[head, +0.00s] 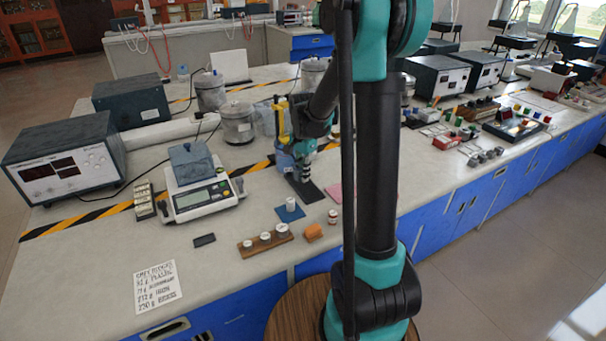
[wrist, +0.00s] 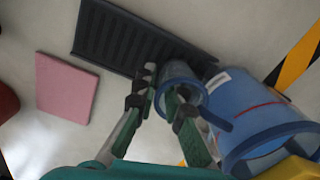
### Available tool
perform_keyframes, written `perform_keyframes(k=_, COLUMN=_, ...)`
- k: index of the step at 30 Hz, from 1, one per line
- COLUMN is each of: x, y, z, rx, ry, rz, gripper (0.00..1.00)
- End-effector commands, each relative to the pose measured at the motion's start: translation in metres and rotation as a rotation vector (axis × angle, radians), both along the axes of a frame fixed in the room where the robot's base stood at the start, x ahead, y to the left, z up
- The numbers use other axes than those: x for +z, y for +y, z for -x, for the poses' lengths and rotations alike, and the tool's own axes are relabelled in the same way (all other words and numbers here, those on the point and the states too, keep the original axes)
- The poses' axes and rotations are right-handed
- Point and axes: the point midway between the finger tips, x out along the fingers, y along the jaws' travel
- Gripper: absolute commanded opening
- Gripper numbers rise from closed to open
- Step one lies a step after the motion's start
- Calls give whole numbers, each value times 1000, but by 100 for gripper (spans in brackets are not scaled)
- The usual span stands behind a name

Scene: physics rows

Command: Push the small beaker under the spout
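The small clear beaker (wrist: 181,72) stands on the dark ribbed tray (wrist: 120,40) in the wrist view, near its lower right end. My gripper (wrist: 160,80) is right at the beaker, its fingers slightly apart. One finger is left of the beaker and the other overlaps its rim. I cannot tell whether they touch it. A large blue vessel (wrist: 250,105) stands just right of the beaker. A dark blue bar, perhaps the spout, shows at its left side (wrist: 214,119). In the head view my gripper (head: 307,168) is above the tray (head: 309,194), and the beaker is not clear.
A pink pad (wrist: 66,88) lies left of the tray. In the head view, a wooden block with white weights (head: 265,243), an orange object (head: 313,232) and a blue pad (head: 290,213) lie nearer the front edge. A balance (head: 203,196) stands left.

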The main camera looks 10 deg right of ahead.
Motion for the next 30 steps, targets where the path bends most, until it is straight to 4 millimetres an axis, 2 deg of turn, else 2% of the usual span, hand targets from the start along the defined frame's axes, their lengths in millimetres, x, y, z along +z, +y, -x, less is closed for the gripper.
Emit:
perform_keyframes(k=5, x=0, y=0, z=0, rx=0, ry=0, rz=0, gripper=10)
perform_keyframes(k=9, x=0, y=0, z=0, rx=0, ry=0, rz=0, gripper=0)
perform_keyframes(k=14, x=0, y=0, z=0, rx=0, ry=0, rz=0, gripper=0)
perform_keyframes(k=15, x=0, y=0, z=0, rx=0, ry=0, rz=0, gripper=8)
perform_keyframes(k=20, x=0, y=0, z=0, rx=0, ry=0, rz=0, gripper=28)
perform_keyframes(k=30, x=4, y=0, z=-1, rx=0, ry=-2, rz=-1, gripper=29)
